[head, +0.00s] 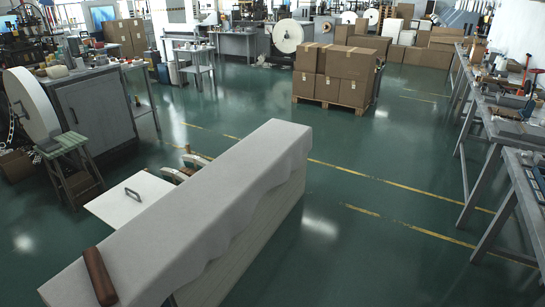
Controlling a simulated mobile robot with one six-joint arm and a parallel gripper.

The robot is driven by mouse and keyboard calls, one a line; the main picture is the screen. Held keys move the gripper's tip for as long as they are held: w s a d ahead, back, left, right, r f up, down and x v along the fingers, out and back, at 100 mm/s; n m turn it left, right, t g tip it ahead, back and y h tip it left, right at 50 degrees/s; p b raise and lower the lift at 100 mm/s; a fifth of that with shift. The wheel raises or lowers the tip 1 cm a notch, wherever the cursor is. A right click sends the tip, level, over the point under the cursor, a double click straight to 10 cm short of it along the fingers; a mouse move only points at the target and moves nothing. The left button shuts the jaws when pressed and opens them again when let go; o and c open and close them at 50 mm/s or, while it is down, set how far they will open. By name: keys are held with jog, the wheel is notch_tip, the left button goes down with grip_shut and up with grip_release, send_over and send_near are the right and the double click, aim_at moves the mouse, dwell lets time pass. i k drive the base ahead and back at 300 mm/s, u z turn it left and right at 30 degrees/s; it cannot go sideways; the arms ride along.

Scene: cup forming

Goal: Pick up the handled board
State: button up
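The handled board (118,209) is a flat white panel with a dark grey loop handle (132,194) on its upper face. It lies roughly level on the far left side of a long grey-white covered block. The block hides its near right edge, and I cannot tell what holds it up. My gripper is not in view.
The long block (215,185) with a wavy cover fills the foreground, and a brown rounded bar (100,277) lies on its near end. Curved white-and-brown pieces (185,170) stand beside the board. A stool (68,165) stands left. Stacked cartons (335,75) stand farther back. Green floor on the right is clear.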

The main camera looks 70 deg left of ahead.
aim_at(119, 204)
jog(key=u, duration=3.55)
jog(key=i, duration=0.55)
jog(key=z, duration=0.2)
jog(key=k, duration=0.6)
jog(key=u, duration=1.4)
